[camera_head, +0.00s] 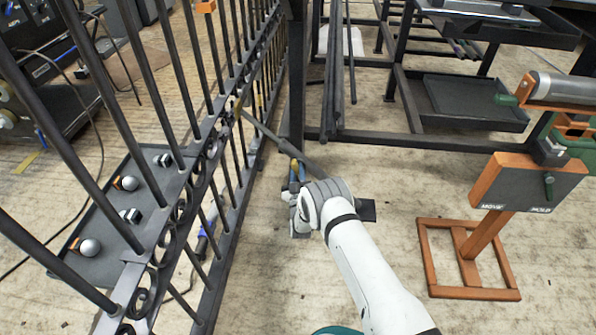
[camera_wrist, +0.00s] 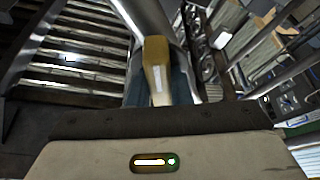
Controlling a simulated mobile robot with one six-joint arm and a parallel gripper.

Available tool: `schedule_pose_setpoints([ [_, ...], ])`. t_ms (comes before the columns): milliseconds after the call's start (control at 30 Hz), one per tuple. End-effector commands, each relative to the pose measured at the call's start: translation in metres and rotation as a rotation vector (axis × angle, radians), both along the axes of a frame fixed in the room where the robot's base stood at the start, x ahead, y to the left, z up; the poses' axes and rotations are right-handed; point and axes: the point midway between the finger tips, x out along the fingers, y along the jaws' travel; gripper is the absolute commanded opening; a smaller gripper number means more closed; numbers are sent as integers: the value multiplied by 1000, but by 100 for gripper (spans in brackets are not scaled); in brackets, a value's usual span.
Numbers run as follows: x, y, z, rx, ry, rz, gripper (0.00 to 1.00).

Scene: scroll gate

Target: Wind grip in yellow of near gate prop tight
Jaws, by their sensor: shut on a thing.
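The near gate prop (camera_head: 268,133) is a dark slanting bar. It runs from the black gate (camera_head: 180,200) down toward the floor beside my gripper. My gripper (camera_head: 297,172) is at the prop's lower part, with its fingers pointing toward the gate. In the wrist view, the yellow grip (camera_wrist: 156,62) is a small tan-yellow block standing in front of a metal tube of the prop (camera_wrist: 145,15). It sits between my bluish fingers, and my gripper (camera_wrist: 158,85) is shut on it. In the head view the grip is mostly hidden by my fingers and hand.
An orange stand with a grey sign (camera_head: 530,182) is at the right. A black rack (camera_head: 400,85) with trays stands behind. A dark tray (camera_head: 110,215) with knobs and blocks lies beyond the gate bars. Bare floor lies between gate and stand.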

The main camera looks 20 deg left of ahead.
Motion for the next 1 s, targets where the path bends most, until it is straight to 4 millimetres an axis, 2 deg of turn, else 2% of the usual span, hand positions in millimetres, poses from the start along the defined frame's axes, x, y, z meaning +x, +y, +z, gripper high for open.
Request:
schedule_pose_setpoints([
  [500,0,-1,-1,-406,-94,0,0],
  [1000,-1,-1,-2,-535,-124,-1,0],
])
